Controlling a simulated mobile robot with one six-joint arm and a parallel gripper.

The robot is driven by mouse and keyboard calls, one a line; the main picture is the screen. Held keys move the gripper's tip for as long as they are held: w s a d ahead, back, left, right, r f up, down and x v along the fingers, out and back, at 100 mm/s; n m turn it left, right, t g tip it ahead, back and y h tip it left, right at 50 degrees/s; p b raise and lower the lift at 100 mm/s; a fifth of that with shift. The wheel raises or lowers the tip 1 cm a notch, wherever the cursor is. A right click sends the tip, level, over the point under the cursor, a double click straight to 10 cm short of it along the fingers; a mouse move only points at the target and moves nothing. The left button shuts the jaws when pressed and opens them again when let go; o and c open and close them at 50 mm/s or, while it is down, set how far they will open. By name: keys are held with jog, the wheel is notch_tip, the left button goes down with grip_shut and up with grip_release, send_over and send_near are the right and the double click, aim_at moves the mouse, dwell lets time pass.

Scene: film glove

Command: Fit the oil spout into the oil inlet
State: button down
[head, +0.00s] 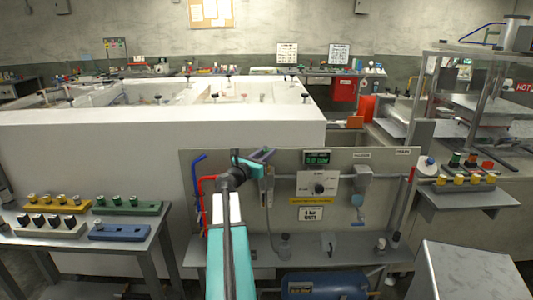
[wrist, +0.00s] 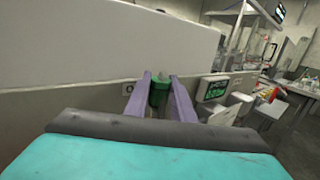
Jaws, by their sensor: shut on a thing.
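My gripper (head: 268,153) is in front of the upper left part of the grey panel in the head view. In the wrist view my gripper (wrist: 160,82) has its two purple fingers on either side of a dark green piece (wrist: 159,92) and is shut on it. I cannot tell from its shape whether this piece is the oil spout, as most of it is hidden. I cannot make out the oil inlet with certainty in either view.
The grey panel (head: 285,226) carries a dial plate (head: 320,186), a green display (head: 317,157), a grey box with a hose (head: 362,171) and red and blue pipes at its left. A blue tank (head: 325,286) lies below. Side tables with coloured blocks (head: 128,207) stand left and right.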

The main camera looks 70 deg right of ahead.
jog(key=shift+f+b, duration=0.65)
jog(key=shift+f, duration=0.35)
jog(key=c, duration=1.4)
grip_release()
jog(key=shift+c, duration=0.2)
jog(key=shift+a, duration=0.1)
jog(key=b+v, duration=0.1)
jog(key=v, duration=1.2)
jog(key=shift+a+b, duration=0.3)
jog(key=shift+b, duration=0.1)
jog(key=shift+w, duration=0.1)
